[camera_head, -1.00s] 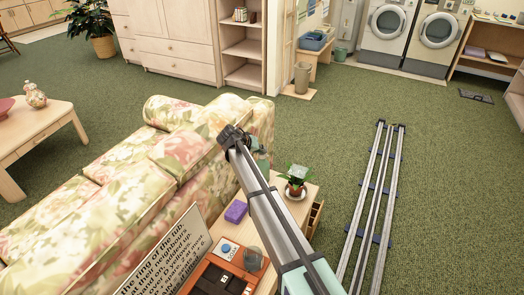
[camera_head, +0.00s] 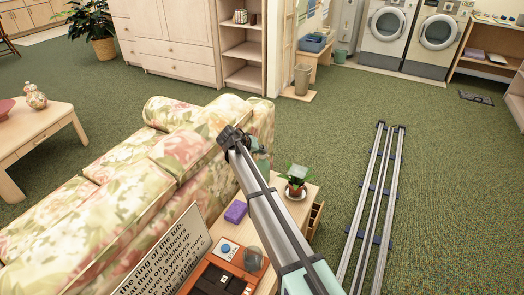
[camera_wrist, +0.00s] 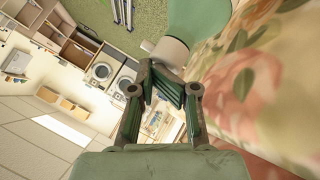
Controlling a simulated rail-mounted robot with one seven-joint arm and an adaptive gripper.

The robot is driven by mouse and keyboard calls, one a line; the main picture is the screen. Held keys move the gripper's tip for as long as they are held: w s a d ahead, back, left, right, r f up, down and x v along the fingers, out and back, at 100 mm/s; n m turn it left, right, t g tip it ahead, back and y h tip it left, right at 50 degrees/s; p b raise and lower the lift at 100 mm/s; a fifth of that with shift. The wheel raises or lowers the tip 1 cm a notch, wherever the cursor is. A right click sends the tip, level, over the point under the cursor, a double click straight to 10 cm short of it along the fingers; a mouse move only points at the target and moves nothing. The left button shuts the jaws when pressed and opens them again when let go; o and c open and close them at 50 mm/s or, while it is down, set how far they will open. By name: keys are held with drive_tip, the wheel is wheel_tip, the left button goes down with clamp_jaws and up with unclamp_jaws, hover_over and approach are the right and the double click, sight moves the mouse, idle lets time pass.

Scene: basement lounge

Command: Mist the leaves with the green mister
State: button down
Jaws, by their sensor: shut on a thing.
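The small potted plant (camera_head: 297,180) stands upright on a pale saucer on the wooden side table (camera_head: 312,195). Its broad leaves (camera_head: 297,171) are dark green with pale patches. A bit of green (camera_head: 263,163) shows there, probably the mister. In the wrist view my gripper (camera_wrist: 164,72) is shut on the green mister (camera_wrist: 198,18), at its pale neck. Its lower or upper end runs out of the picture. The plant is not clearly visible there.
The floral sofa (camera_head: 150,170) runs along the table's left side and fills the right of the wrist view. A purple block (camera_head: 236,212), an orange box (camera_head: 237,257) and a text card (camera_head: 160,262) are near my arm. Open carpet lies beyond the table.

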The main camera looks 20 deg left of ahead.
drive_tip(key=shift+s+f, duration=0.1)
drive_tip(key=shift+f, duration=0.7)
drive_tip(key=shift+w+r+p, duration=0.2)
drive_tip(key=shift+r+p, duration=0.25)
drive_tip(key=shift+r, duration=0.6)
drive_tip(key=shift+a+r+p, duration=0.1)
drive_tip(key=shift+r+p, duration=0.45)
drive_tip(key=shift+r, duration=1.4)
